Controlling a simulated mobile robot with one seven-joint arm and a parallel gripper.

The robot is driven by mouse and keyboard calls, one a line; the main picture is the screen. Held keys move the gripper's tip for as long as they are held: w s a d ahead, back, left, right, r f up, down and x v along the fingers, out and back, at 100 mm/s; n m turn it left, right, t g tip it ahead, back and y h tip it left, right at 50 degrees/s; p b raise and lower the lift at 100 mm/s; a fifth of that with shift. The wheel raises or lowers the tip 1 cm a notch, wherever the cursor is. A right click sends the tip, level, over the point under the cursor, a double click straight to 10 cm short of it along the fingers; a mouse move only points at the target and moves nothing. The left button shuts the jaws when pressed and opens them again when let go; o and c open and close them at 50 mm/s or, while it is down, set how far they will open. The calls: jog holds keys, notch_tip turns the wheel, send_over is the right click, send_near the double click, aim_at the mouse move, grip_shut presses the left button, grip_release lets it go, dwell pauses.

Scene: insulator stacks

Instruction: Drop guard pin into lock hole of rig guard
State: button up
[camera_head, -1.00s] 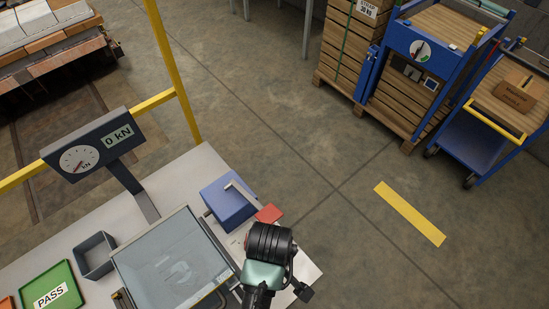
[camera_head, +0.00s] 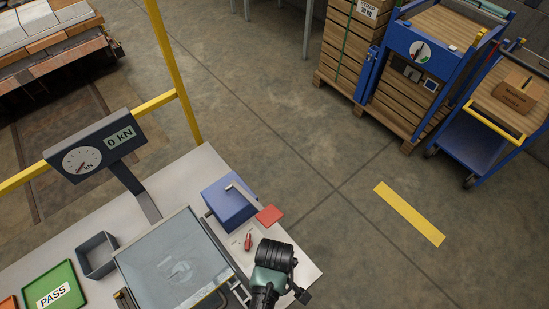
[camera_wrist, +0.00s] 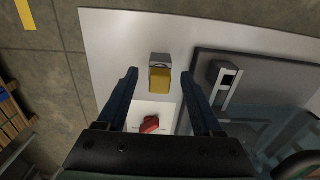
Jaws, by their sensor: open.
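My gripper (camera_wrist: 159,74) is open, its two dark blue fingers pointing down at the table. In the head view my gripper (camera_head: 274,256) is over the table's right end. A yellow block with a grey part (camera_wrist: 160,78) shows between the fingertips, not gripped; I cannot tell its height or whether it is the guard pin. A small red piece (camera_wrist: 150,124) lies on a white card, also visible in the head view (camera_head: 248,241). The rig guard (camera_head: 175,262) is a framed clear panel left of my gripper. A grey latch piece with a dark opening (camera_wrist: 226,84) sits at its edge; the lock hole is not clear.
A blue box (camera_head: 229,200) with a lever and a red pad (camera_head: 269,215) stands behind my gripper. A grey open bin (camera_head: 97,256), a green PASS tray (camera_head: 50,288) and a 0 kN gauge (camera_head: 95,147) are at left. Open floor lies beyond the table's right edge.

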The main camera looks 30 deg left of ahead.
grip_shut()
jog(key=shift+r, duration=0.1)
dwell(0.3)
